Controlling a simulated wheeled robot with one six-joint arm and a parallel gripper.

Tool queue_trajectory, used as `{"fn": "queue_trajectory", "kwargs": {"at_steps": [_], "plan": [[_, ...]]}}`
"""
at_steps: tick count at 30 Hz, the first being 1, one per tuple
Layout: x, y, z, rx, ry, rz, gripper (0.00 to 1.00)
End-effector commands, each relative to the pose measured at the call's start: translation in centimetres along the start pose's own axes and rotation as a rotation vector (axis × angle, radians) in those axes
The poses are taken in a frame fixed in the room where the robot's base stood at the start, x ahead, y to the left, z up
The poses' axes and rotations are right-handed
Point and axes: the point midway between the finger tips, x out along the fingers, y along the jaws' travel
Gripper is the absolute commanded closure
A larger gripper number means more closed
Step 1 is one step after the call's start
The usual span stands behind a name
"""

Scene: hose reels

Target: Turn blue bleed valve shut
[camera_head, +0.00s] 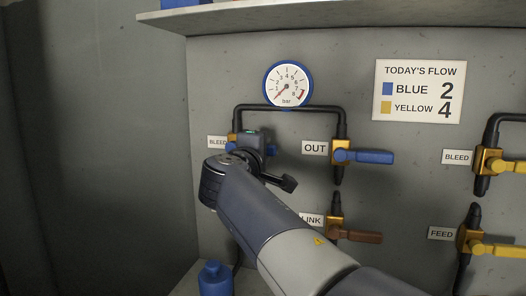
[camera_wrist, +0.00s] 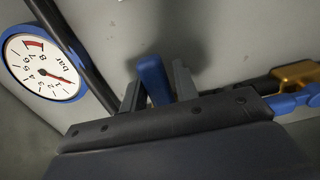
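The blue bleed valve is mostly hidden behind my gripper in the head view; part of its gold body (camera_head: 232,141) shows beside the BLEED label (camera_head: 217,142). In the wrist view its blue handle (camera_wrist: 153,80) stands between my two fingers. My gripper (camera_wrist: 158,88) is open around the handle, with a narrow gap visible on the right side; contact on the left is unclear. In the head view my gripper (camera_head: 262,143) is at the valve, at the left end of the black pipe.
The blue-rimmed gauge (camera_head: 288,84) above reads low. The OUT valve's blue handle (camera_head: 371,157) points right. A brown LINK handle (camera_head: 360,236) is below. Yellow BLEED (camera_head: 514,166) and FEED (camera_head: 500,250) handles are at right. A blue bottle (camera_head: 215,279) stands at lower left.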

Motion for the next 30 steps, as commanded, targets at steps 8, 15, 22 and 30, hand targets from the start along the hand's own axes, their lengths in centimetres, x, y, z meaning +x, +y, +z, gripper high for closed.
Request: {"fn": "queue_trajectory", "kwargs": {"at_steps": [8, 15, 22, 30], "plan": [[0.0, 0.1, 0.0, -0.001, 0.001, 0.002, 0.56], [-0.7, 0.1, -0.1, -0.002, 0.002, 0.002, 0.56], [-5.0, 0.2, -0.2, 0.000, 0.007, 0.003, 0.56], [-9.5, 0.1, -0.1, -0.001, 0.005, 0.002, 0.56]]}}
